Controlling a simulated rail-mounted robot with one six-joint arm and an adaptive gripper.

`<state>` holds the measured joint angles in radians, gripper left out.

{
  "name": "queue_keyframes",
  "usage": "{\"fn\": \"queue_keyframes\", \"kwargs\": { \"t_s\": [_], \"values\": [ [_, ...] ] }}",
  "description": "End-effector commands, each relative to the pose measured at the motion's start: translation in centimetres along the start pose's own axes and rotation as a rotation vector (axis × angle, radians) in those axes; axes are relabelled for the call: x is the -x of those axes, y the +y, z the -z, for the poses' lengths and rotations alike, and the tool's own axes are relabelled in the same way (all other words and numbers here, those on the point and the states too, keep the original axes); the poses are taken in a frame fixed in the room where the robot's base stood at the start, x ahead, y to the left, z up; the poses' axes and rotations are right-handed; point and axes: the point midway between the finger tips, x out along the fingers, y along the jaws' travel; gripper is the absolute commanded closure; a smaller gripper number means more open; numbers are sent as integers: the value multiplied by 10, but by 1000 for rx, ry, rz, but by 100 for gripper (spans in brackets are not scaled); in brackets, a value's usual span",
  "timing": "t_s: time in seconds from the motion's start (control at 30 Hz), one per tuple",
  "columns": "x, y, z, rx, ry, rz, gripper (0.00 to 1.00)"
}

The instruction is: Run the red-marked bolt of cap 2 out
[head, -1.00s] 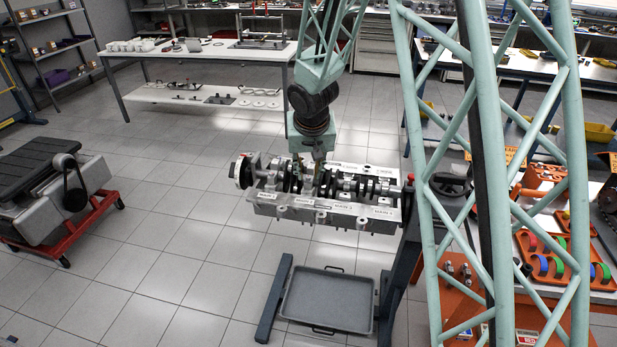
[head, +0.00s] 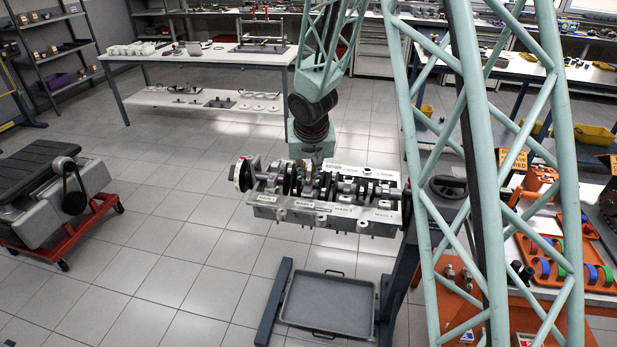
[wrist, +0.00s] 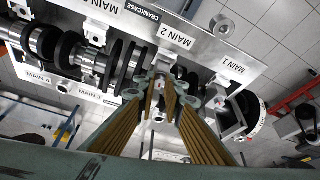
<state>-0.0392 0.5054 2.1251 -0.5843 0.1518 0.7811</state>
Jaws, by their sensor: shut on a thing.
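The engine block (head: 380,216) lies on a stand with its crankshaft on top and labels along its side. In the wrist view the MAIN 2 label (wrist: 176,37) is just beyond my fingertips, with MAIN 1 to the right and MAIN 3 to the left. My gripper (wrist: 166,92) reaches down at cap 2 (wrist: 160,77). It is closed on a bolt at this cap, which is largely hidden between the fingers; I see no red mark. In the head view my gripper (head: 308,172) is low over the crankshaft, its tips hard to make out.
A grey drip tray (head: 328,303) lies below the block. A black wheel (head: 243,174) sticks out at the block's left end. A workbench with an orange tray (head: 548,286) of colored parts is at the right.

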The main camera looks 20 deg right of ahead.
Motion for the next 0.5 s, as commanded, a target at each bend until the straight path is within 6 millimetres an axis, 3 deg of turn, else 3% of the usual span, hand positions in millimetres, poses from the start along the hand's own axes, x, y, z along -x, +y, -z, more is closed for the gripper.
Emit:
{"fn": "queue_keyframes", "kwargs": {
  "t_s": [0.5],
  "values": [
    [1, 1, 1, 29, -2, 12, 100]
  ]
}}
